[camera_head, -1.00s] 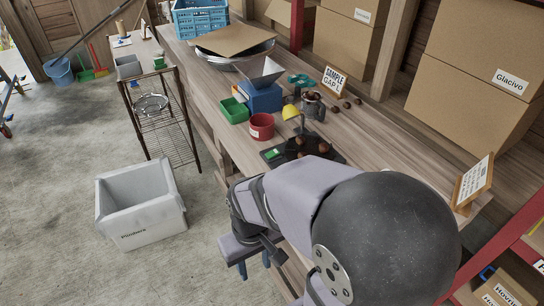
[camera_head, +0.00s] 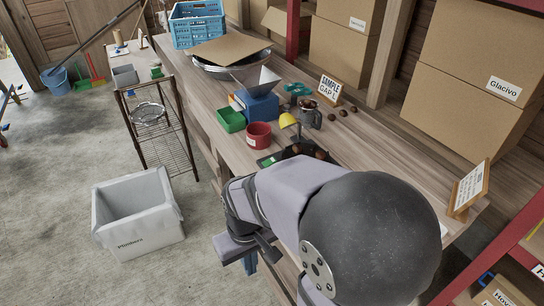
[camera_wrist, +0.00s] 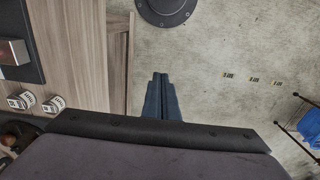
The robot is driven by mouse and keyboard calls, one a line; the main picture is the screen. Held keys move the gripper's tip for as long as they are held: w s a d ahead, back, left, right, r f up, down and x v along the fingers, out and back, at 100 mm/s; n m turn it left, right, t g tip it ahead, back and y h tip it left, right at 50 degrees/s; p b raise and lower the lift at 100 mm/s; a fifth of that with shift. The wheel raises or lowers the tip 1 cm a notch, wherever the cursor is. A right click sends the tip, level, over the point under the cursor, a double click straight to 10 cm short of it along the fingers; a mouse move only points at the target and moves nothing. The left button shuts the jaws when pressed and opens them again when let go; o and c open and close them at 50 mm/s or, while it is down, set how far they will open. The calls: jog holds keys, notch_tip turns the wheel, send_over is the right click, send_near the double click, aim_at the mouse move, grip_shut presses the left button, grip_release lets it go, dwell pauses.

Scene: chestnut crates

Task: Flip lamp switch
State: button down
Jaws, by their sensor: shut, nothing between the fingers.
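A small lamp with a yellow shade (camera_head: 288,120) stands on the wooden workbench in the head view, between the red pot and the grey mug. No switch can be made out on it at this size. My gripper (camera_wrist: 160,76) shows in the wrist view with its two blue fingers together and nothing between them. It hangs over the concrete floor, beside the bench edge. In the head view the blue fingers (camera_head: 250,262) show in part below my wrist, in front of the bench and well apart from the lamp. My arm hides part of the bench front.
Around the lamp stand a red pot (camera_head: 258,135), a green bin (camera_head: 231,120), a blue hopper device (camera_head: 258,104), a mug of chestnuts (camera_head: 310,116) and a sign (camera_head: 330,88). A black tray (camera_head: 268,162) with chestnuts lies nearer me. A white crate (camera_head: 135,240) stands on the floor.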

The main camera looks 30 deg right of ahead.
jog(key=w+d+r+t, duration=0.1)
jog(key=w+d+r, duration=0.15)
jog(key=w, duration=0.45)
jog(key=w+d+r, duration=0.2)
jog(key=w+d, duration=0.2)
jog(key=w, duration=0.2)
jog(key=w+d+r+t, duration=0.1)
jog(key=w+d+r, duration=0.15)
jog(key=w, duration=0.45)
jog(key=w+d+r, duration=0.2)
jog(key=w+d, duration=0.3)
jog(key=d, duration=0.3)
jog(key=w+d+r+t, duration=0.1)
jog(key=w+d+r, duration=0.1)
jog(key=w+d, duration=0.3)
jog(key=shift+w+d+h+p, duration=0.2)
jog(key=shift+d+h+p, duration=0.15)
jog(key=shift+d, duration=1.1)
jog(key=shift+r, duration=0.1)
jog(key=p, duration=0.5)
send_over(271, 159)
jog(key=s, duration=0.2)
jog(key=f, duration=1.2)
jog(key=shift+a, duration=0.2)
jog(key=shift+d+f, duration=0.1)
jog(key=shift+f, duration=0.65)
